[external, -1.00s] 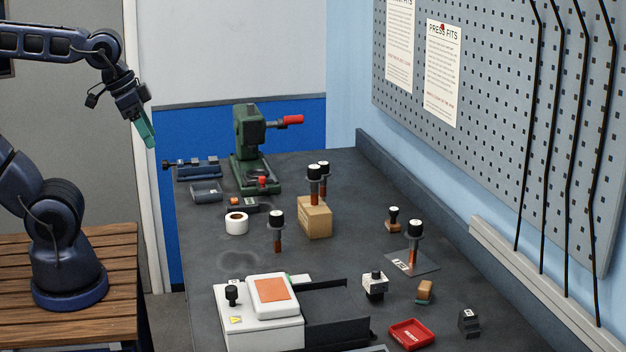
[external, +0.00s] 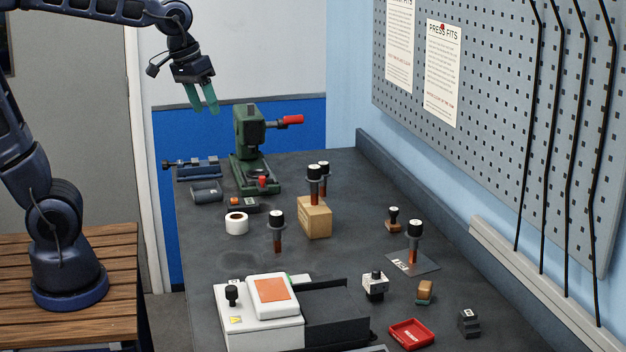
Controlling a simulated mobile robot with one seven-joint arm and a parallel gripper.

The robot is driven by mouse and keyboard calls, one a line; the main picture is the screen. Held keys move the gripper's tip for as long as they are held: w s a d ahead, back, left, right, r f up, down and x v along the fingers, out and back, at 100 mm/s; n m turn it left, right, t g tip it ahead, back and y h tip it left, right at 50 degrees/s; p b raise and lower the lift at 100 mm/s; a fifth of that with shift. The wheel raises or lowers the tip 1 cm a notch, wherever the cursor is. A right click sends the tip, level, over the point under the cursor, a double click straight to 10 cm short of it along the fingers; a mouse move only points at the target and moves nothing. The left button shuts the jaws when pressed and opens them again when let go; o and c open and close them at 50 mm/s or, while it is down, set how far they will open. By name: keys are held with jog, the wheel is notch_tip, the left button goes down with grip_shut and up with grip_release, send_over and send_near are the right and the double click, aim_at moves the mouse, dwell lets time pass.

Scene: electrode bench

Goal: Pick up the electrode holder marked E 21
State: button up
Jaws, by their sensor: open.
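My gripper (external: 206,108) hangs open and empty at the upper left, fingers pointing down, above and to the left of the green press. Several electrode holders with dark bodies, white-topped caps and copper-coloured lower ends stand on the bench. One holder (external: 277,228) stands upright on the bare bench, left of centre. One (external: 415,238) stands on a grey plate at the right. The marks on the caps are too small to read, so I cannot tell which is E 21.
The green press (external: 250,150) with a red handle stands at the back of the bench. The pegboard wall (external: 530,120) bounds the right.

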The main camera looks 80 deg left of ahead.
jog(key=w+a+n, duration=0.4)
jog(key=w+a, duration=0.2)
jog(key=w, duration=0.6)
jog(key=n+g, duration=0.3)
jog(key=n, duration=0.9)
send_over(323, 165)
notch_tip(323, 165, down, 21)
jog(key=shift+w+a+f, duration=0.25)
jog(key=shift+a+f, duration=0.05)
jog(key=shift+f, duration=0.2)
notch_tip(323, 165, down, 5)
jog(key=shift+f, duration=0.2)
jog(key=shift+s+d+f, duration=0.1)
jog(key=shift+s+f, duration=0.1)
jog(key=shift+f, duration=1.1)
jog(key=shift+s+f, duration=0.15)
jog(key=shift+f, duration=1.1)
jog(key=shift+c, duration=0.5)
